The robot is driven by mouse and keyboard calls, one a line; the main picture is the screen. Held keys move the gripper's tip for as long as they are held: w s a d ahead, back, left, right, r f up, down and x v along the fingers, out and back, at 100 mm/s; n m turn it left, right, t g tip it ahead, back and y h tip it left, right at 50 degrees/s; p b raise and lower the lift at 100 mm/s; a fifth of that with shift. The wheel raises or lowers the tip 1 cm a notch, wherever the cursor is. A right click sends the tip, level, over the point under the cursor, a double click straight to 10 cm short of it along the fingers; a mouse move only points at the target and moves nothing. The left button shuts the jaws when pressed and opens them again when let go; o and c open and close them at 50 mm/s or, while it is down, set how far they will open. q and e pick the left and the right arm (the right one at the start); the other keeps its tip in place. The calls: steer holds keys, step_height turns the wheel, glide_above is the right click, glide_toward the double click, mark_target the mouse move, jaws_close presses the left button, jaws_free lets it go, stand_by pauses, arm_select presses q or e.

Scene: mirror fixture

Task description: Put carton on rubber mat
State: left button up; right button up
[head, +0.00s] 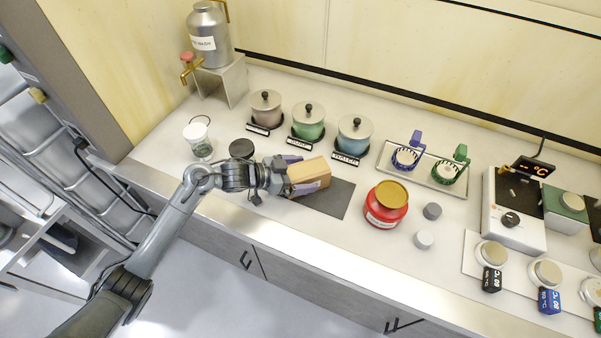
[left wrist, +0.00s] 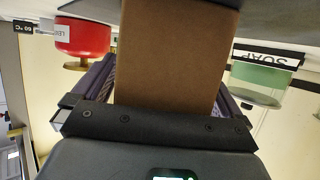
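The tan carton (head: 309,174) is between the fingers of my left gripper (head: 296,174), above or on the left part of the dark rubber mat (head: 332,198). I cannot tell whether the carton touches the mat. In the left wrist view the brown carton (left wrist: 175,60) fills the middle, with a purple-grey finger of my left gripper (left wrist: 165,85) against each side. The mat's right and front parts lie bare in the head view. My right gripper is not in view.
A red jar (head: 385,204) with a gold lid stands right of the mat, with two grey knobs beside it. Lidded pots, including a green one (head: 308,121), stand behind. A black round lid (head: 241,149) and a glass jar (head: 198,141) are to the left.

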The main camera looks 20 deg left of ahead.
arm_select(q)
steer(key=shift+r, duration=0.15)
steer(key=shift+s+a+r, duration=0.3)
steer(key=shift+s+a, duration=0.05)
steer(key=shift+a, duration=0.05)
steer(key=p+v, duration=0.1)
steer(key=v, duration=1)
steer(key=shift+p, duration=0.3)
steer(key=shift+f, duration=0.15)
